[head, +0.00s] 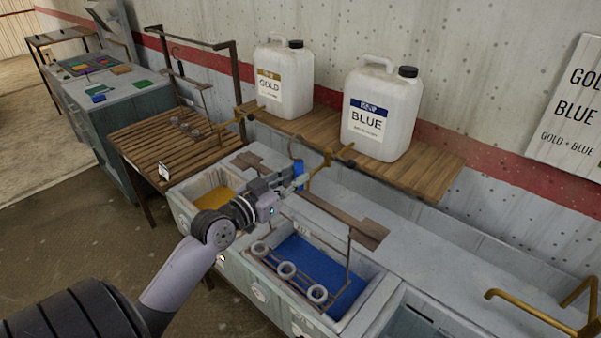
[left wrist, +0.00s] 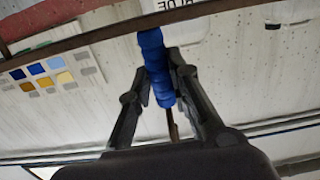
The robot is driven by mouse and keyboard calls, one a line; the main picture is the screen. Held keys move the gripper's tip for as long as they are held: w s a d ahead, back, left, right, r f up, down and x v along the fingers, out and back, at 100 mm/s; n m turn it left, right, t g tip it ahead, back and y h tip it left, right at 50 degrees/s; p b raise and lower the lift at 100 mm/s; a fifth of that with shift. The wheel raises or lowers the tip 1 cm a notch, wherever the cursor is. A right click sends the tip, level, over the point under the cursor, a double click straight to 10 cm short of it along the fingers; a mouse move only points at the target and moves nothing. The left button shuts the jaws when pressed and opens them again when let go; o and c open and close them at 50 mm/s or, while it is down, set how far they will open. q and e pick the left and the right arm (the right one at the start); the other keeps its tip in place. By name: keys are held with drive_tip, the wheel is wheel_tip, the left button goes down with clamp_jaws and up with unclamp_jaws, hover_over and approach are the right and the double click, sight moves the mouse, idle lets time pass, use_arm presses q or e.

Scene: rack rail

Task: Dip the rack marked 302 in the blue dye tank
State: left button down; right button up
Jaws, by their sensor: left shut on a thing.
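My left gripper (head: 298,178) is shut on a blue-wrapped handle (left wrist: 152,65), above the back edge of the dye tanks. A thin brown rod runs on from the handle in the left wrist view. The join between handle and rack is hidden by my arm, and I cannot read the rack's number. My right gripper is not in view.
A gold tank (head: 180,212) is left of the blue one. Behind, a wooden shelf (head: 440,172) holds GOLD (head: 283,82) and BLUE (head: 381,115) jugs. Brass taps project above the tanks. A slatted table (head: 150,140) with another ringed rack stands left.

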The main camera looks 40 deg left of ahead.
use_arm(q)
drive_tip(key=w, duration=0.3)
drive_tip(key=shift+w+d+r, duration=0.1)
drive_tip(key=shift+d+r, duration=0.05)
drive_tip(key=shift+r, duration=0.15)
drive_tip(key=w+f, duration=0.1)
drive_tip(key=w+b, duration=0.1)
drive_tip(key=w, duration=0.1)
drive_tip(key=w+f+b, duration=0.1)
drive_tip(key=w, duration=0.1)
drive_tip(key=shift+w+d+f, duration=0.1)
drive_tip(key=shift+d+f, duration=0.15)
drive_tip(key=shift+f, duration=0.05)
drive_tip(key=c, duration=2)
unclamp_jaws()
drive_tip(key=shift+f+b, duration=0.2)
drive_tip(key=shift+b, duration=0.2)
drive_tip(key=shift+r, duration=0.3)
drive_tip(key=shift+c, duration=1.9)
clamp_jaws()
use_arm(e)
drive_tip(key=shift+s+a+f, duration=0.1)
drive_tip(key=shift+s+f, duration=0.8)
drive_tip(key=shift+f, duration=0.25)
